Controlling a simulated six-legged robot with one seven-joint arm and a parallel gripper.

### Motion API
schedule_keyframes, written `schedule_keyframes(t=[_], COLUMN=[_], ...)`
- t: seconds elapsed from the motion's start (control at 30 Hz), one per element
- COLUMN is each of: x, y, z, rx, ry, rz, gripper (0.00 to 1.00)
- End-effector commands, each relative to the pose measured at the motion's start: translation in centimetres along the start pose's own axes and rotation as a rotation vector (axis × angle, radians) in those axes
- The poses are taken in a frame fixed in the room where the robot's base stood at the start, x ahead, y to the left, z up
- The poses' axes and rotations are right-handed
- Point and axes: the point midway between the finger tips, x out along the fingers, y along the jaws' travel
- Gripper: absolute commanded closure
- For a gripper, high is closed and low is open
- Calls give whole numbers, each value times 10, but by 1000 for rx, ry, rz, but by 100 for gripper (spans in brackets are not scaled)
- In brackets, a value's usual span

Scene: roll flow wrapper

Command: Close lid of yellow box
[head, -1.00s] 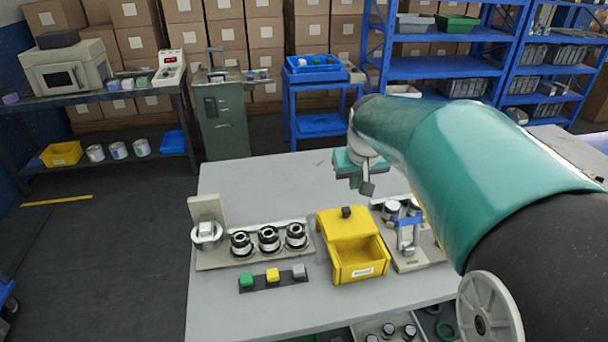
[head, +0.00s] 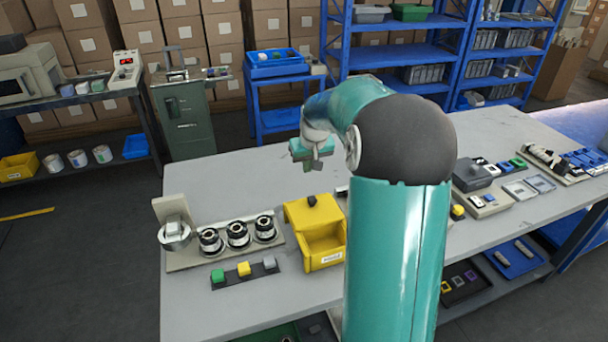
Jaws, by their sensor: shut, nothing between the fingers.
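The yellow box (head: 324,246) stands on the grey table. Its front bin part is open at the top and looks empty. Its yellow lid (head: 305,211), with a dark knob (head: 312,200), is at the back of the box, leaving the front uncovered. My gripper (head: 310,165) is in the air above and behind the box, apart from it. It is shut and holds nothing. My arm hides the table just right of the box.
A rack with several dark round parts (head: 238,234) is left of the box. Green, yellow and grey buttons (head: 244,269) lie in front of it. Small trays and parts (head: 486,176) are on the right. The table's back left is clear.

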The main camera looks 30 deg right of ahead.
Motion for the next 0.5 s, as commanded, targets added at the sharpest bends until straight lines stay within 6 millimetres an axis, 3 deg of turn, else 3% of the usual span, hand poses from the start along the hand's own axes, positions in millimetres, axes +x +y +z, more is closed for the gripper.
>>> schedule_keyframes(t=[0.2,0.5], x=[42,89], y=[0,-2], z=[2,1], rx=[1,-2], ry=[-5,-5], rz=[-3,-3], gripper=[100,100])
